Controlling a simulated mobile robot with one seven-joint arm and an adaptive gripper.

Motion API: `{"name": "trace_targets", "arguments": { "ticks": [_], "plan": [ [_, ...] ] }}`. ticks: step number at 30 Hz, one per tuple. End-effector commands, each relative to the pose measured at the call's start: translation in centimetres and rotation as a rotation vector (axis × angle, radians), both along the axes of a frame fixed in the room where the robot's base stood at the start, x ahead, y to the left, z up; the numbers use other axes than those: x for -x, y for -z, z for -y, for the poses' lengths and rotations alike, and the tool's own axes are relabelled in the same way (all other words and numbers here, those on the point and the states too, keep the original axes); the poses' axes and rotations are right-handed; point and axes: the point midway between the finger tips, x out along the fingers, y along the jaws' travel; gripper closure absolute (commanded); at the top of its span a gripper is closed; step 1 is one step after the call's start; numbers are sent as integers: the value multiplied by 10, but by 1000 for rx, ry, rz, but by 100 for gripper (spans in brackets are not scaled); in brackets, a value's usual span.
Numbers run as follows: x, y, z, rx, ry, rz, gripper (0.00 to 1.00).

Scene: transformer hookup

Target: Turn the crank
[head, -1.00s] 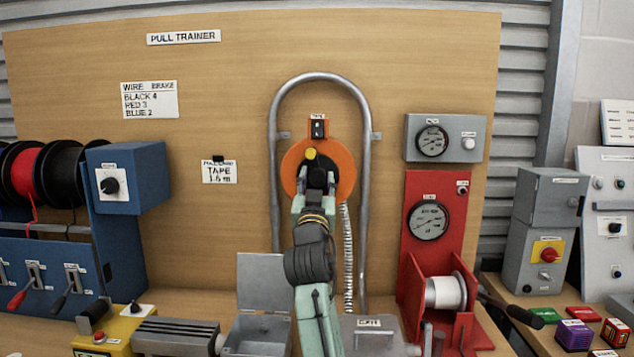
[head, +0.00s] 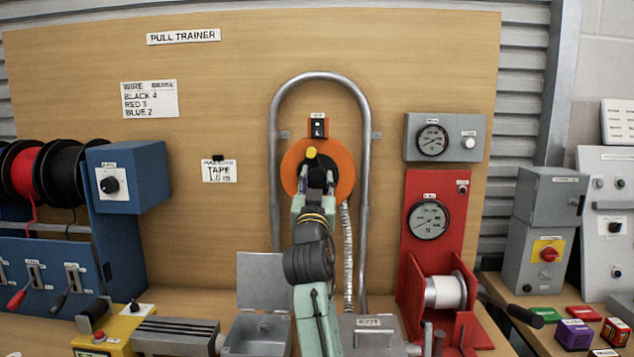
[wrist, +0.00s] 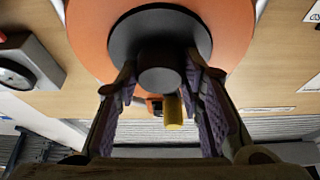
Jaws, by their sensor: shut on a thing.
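An orange disc (head: 343,171) with a black round centre is mounted on the wooden board; it also shows in the wrist view (wrist: 95,35). A black cylindrical crank knob (wrist: 160,72) stands out from the centre in the wrist view. My gripper (head: 317,183) reaches up from below, and its fingers (wrist: 170,85) are shut on the black knob, one on each side. A yellow peg (head: 311,153) sits just above the fingers in the head view; it shows between them in the wrist view (wrist: 173,113). Most of the crank is hidden behind my gripper.
A grey bent pipe (head: 320,77) arches around the disc, with a ribbed hose (head: 348,250) hanging at the right. A red stand (head: 421,275) with a white spool is to the right.

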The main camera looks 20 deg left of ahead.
Motion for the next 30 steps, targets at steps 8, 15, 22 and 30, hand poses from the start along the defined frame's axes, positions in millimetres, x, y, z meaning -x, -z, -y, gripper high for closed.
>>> {"name": "trace_targets", "arguments": {
  "ticks": [8, 15, 22, 30],
  "plan": [
    [1, 3, -2, -120, -3, -33, 100],
    [2, 3, -4, -320, -4, -91, 100],
    [2, 1, -4, -532, -3, -153, 100],
    [2, -1, -5, -777, -3, -224, 100]
  ]
}}
